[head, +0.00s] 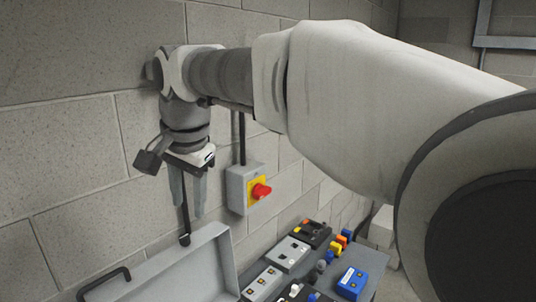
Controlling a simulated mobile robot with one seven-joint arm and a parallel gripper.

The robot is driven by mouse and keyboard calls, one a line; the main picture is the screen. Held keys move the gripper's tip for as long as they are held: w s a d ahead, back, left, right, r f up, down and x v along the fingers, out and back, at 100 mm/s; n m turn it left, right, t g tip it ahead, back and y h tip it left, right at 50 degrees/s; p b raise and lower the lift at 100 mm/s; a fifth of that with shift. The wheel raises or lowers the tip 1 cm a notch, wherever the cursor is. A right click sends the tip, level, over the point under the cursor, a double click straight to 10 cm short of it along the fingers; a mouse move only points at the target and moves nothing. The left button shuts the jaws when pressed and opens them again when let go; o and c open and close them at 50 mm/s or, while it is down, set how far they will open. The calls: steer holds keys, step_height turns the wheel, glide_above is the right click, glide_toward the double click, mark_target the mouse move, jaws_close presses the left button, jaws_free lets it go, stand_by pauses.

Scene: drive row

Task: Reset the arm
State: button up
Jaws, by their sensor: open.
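My arm reaches across the upper part of the head view, from the right edge towards the block wall on the left. My gripper (189,208) hangs from its end and points down. Its two grey fingers are apart. A thin dark rod shows between and below the fingers; I cannot tell whether it is behind them or touching them. Nothing else shows in the gripper.
A grey box with a red knob on a yellow plate (261,190) is on the wall, right of my gripper. Below are an open grey case (190,272) and a dark table (371,262) with several devices, including a blue box (352,283).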

steer(key=s+d+f+n+t+b, duration=0.1)
steer(key=s+d+f, duration=0.15)
steer(key=d, duration=0.65)
steer(key=s+d+f+n+b, duration=0.15)
steer(key=s+d, duration=0.25)
steer(key=d, duration=0.5)
steer(key=s+d+f+n+t+h+b, duration=0.1)
steer(key=s+d+f+n, duration=0.1)
steer(key=s+d+f, duration=0.7)
steer(key=shift+s+d+f+t+h, duration=0.3)
steer(key=shift+s+d+f, duration=0.15)
steer(key=shift+f, duration=0.5)
steer(key=shift+a+n, duration=0.1)
steer(key=shift+n, duration=0.15)
